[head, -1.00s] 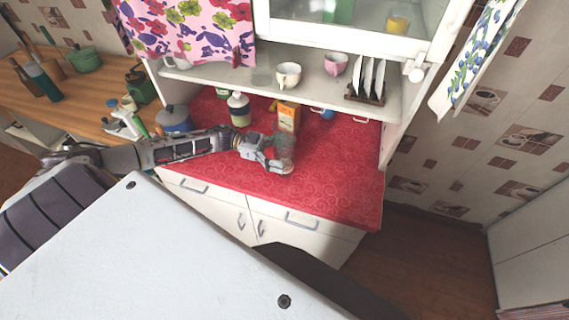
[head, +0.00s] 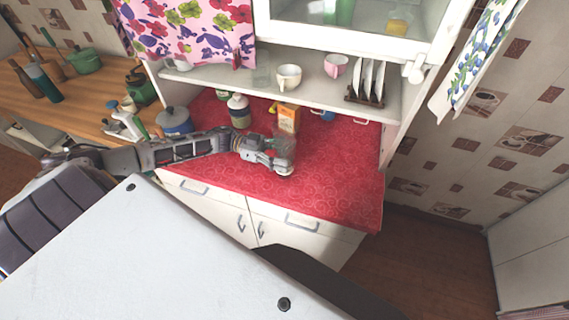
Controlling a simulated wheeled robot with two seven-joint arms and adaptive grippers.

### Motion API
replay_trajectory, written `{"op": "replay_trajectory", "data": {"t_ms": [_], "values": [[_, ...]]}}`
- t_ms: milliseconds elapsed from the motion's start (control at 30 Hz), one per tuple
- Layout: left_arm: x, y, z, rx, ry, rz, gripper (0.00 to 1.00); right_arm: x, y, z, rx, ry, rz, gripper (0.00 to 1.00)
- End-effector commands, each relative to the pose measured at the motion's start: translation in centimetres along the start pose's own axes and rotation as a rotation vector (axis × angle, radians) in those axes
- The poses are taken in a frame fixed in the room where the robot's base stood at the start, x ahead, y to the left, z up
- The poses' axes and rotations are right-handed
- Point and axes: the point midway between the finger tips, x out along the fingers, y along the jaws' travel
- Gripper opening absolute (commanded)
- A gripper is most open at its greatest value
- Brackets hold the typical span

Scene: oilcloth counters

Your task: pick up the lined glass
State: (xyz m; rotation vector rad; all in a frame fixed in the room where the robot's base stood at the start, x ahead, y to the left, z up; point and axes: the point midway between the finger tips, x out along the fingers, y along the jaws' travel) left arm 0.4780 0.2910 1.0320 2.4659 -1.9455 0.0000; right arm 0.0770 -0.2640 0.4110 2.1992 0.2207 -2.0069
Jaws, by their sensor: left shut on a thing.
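The lined glass (head: 284,141) is small, clear and hard to make out on the red counter, just in front of the orange carton. My left gripper (head: 283,161) reaches in from the left, low over the counter, and is shut on the glass. Its fingers hide the glass's lower part, and I cannot tell whether the base touches the cloth. My right gripper is not in view.
The red oilcloth counter (head: 335,180) is clear to the right and front. Close behind the gripper stand an orange carton (head: 289,118) and a jar (head: 239,111); a blue-grey pot (head: 174,121) is at left. A shelf (head: 310,91) with cups and plates overhangs the back.

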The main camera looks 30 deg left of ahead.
Motion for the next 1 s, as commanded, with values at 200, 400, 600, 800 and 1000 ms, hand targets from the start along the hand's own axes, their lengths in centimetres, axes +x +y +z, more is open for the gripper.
{"op": "replay_trajectory", "data": {"t_ms": [200, 400, 600, 800, 1000], "values": [[0.0, -0.1, -0.2, 0.002, 0.002, 0.000, 0.31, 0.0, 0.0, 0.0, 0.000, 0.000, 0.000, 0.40], [0.0, -0.1, -0.9, 0.003, 0.002, 0.000, 0.31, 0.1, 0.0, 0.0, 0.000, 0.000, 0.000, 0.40], [0.0, 0.0, -2.5, 0.003, 0.000, 0.002, 0.31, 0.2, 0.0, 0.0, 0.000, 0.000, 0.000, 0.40], [-0.1, 0.0, -4.7, 0.003, 0.000, 0.001, 0.31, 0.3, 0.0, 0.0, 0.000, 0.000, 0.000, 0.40], [0.0, 0.0, -7.0, 0.003, 0.000, 0.000, 0.31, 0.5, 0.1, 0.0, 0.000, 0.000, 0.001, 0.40]]}}
